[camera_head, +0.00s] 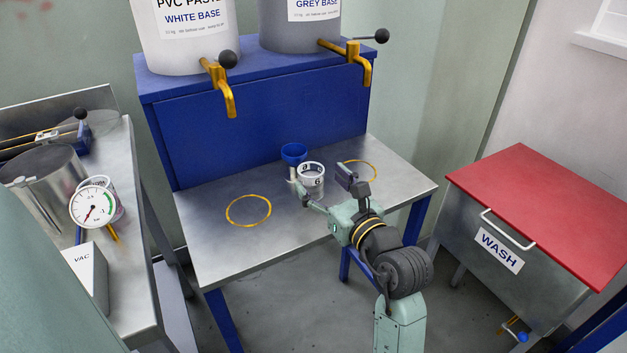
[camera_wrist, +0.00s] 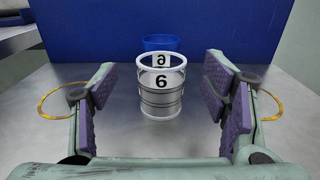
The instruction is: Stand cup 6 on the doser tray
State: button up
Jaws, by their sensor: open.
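Cup 6 (camera_head: 313,181) is a clear cup with a white rim and a black 6 on its side. It stands upright on the steel table. In the wrist view cup 6 (camera_wrist: 161,92) stands ahead, between and a little beyond my fingertips. My gripper (camera_head: 325,190) is open and empty, its purple pads apart on either side; the pads also show in the wrist view (camera_wrist: 158,88). Nothing I can see is clearly the doser tray; the steel table (camera_head: 215,262) under the taps has two yellow rings, left (camera_head: 248,211) and right (camera_head: 362,170).
A blue cup (camera_head: 293,152) stands just behind cup 6. Yellow taps (camera_head: 225,88) on the paste buckets overhang the table's back. A red-lidded WASH bin (camera_head: 550,205) is at right. A side bench with a gauge (camera_head: 93,207) and VAC box (camera_head: 86,272) is at left. The table's left half is clear.

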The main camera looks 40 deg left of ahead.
aim_at(312, 170)
jog(key=p+x, duration=0.2)
jog(key=x, duration=0.3)
jog(key=shift+w+a+f, duration=0.1)
jog(key=shift+w+a, duration=0.1)
jog(key=shift+a, duration=0.05)
jog(key=shift+c, duration=0.4)
jog(key=c, duration=1.4)
jog(key=shift+p, duration=0.4)
